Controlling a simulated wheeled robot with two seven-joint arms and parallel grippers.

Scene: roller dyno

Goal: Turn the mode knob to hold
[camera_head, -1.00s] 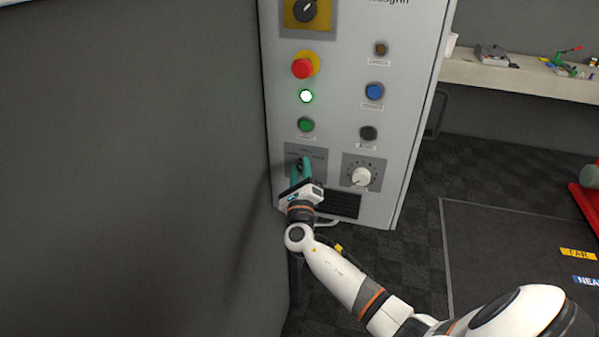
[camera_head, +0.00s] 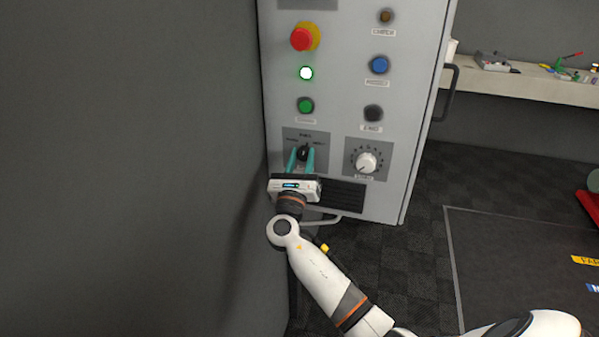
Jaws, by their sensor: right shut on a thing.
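The mode knob (camera_head: 303,153) is a small black knob on a grey plate (camera_head: 321,140) low on the left of the cabinet front. Small labels stand around it, too blurred to read fully. My right gripper (camera_head: 301,157) is at the knob, with one teal finger on each side, and is shut on it. The knob's pointer direction is hard to make out behind the fingers. My left gripper is not in view.
The cabinet (camera_head: 345,70) also carries a red mushroom button (camera_head: 302,39), a lit white-green lamp (camera_head: 306,73), a green button (camera_head: 306,106), a blue button (camera_head: 379,64) and a white dial (camera_head: 366,162). A dark wall (camera_head: 130,150) stands close on the left.

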